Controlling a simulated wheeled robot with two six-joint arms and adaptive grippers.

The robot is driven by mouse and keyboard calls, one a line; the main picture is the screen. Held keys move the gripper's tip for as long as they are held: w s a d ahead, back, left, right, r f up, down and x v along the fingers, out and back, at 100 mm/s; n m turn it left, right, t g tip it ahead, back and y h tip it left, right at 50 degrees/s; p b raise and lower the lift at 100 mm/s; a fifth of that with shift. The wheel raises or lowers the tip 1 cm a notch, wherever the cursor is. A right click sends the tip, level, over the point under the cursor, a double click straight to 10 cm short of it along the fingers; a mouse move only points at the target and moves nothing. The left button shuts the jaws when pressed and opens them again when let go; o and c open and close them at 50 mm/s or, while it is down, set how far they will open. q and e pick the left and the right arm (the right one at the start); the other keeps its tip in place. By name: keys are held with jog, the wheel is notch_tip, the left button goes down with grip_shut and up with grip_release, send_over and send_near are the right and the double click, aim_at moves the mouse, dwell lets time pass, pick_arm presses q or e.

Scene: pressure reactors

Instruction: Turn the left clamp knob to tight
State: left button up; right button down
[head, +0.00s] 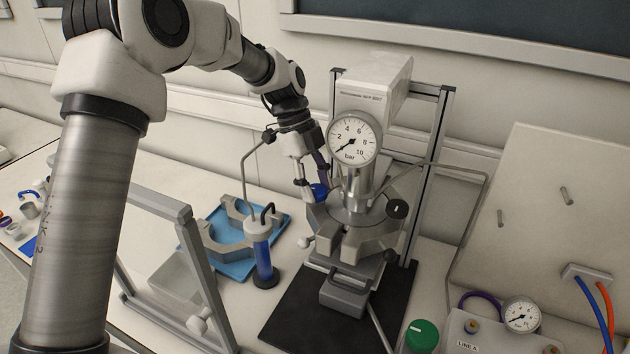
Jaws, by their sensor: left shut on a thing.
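The pressure reactor (352,205) stands upright with a round gauge (352,139) on its front, its needle near the low end. A grey split clamp (368,240) rings its vessel. My left gripper (311,188) reaches down from behind on the left side of the clamp. It is shut on the left clamp knob, which its fingers mostly hide; a small blue part (320,191) shows at the fingertips. I cannot read the knob's setting. The right clamp knob (397,209) is black with a pale mark and stands free. My right gripper is not in view.
A blue tray (236,268) with grey clamp halves lies to the left, behind a blue cylinder (263,258) on a black foot. A grey frame (180,230) stands front left. A green knob (422,335) and a small gauge (521,315) are front right.

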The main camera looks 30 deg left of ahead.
pick_arm(q)
jog(key=shift+f+m+g+y+p, duration=0.1)
jog(key=shift+m+g+y+p, duration=0.45)
jog(key=shift+m, duration=1.45)
jog(key=shift+g+h, duration=0.25)
jog(key=o, duration=1.1)
jog(key=shift+d, duration=0.1)
jog(key=shift+o, duration=0.2)
jog(key=v, duration=1.2)
